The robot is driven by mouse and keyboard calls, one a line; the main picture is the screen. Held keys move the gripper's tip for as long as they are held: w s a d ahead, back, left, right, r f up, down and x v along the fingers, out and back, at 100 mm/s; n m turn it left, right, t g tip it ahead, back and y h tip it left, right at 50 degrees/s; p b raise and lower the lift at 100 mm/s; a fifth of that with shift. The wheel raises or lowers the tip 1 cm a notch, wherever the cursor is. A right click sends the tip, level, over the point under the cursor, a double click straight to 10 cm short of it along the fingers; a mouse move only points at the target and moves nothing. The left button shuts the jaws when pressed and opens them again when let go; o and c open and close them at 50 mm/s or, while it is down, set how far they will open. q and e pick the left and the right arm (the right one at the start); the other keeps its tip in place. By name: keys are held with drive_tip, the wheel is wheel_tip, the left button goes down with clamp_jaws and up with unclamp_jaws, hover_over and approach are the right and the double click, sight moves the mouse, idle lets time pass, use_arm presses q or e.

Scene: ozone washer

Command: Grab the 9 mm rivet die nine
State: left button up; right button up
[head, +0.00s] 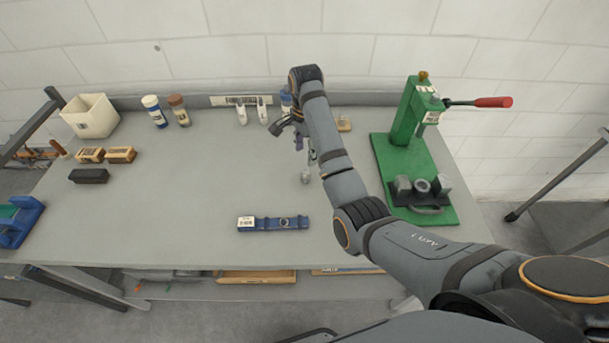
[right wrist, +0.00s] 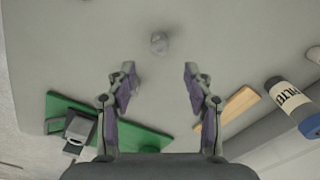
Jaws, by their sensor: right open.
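A small grey metal cylinder, seemingly the rivet die (head: 305,177), stands alone on the grey bench; any size marking is too small to read. It also shows in the right wrist view (right wrist: 159,43), centred between the lines of the fingers and beyond their tips. My right gripper (head: 305,149) is just behind the die in the head view, fingers pointing down. In the right wrist view the right gripper (right wrist: 158,82) is open, with nothing between its fingers. My left gripper is not in view.
A green press (head: 407,115) with a red handle stands right of my arm, with metal pieces on its base. A blue strip with a white label (head: 273,223) lies near the front edge. Bottles (head: 154,110) line the back.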

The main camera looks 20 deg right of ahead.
sight(306, 172)
drive_tip(key=f+b, duration=0.3)
drive_tip(key=shift+s+a+f, duration=0.1)
drive_tip(key=shift+s+f, duration=0.15)
drive_tip(key=shift+f, duration=0.05)
drive_tip(key=shift+w+f+b, duration=0.35)
drive_tip(key=shift+w+f, duration=0.05)
drive_tip(key=shift+f, duration=0.2)
drive_tip(key=shift+w+f+b, duration=0.3)
drive_tip(key=shift+w+f, duration=0.1)
drive_tip(key=shift+f, duration=0.2)
drive_tip(key=shift+r, duration=0.1)
drive_tip(key=shift+s+f, duration=0.2)
drive_tip(key=shift+s, duration=0.05)
drive_tip(key=shift+s+f+b, duration=0.3)
drive_tip(key=shift+f+b, duration=0.2)
drive_tip(key=shift+f, duration=0.05)
drive_tip(key=shift+s+f+b, duration=0.25)
drive_tip(key=shift+f+b, duration=0.25)
drive_tip(key=shift+f, duration=0.05)
drive_tip(key=shift+w+f+p, duration=0.15)
drive_tip(key=shift+f+p, duration=0.1)
drive_tip(key=shift+f, duration=0.25)
drive_tip(key=shift+w+f+p, duration=0.15)
drive_tip(key=shift+f+p, duration=0.05)
drive_tip(key=shift+f, duration=0.3)
drive_tip(key=shift+w+f, duration=0.1)
drive_tip(key=shift+s, duration=0.2)
drive_tip(key=c, duration=0.4)
clamp_jaws()
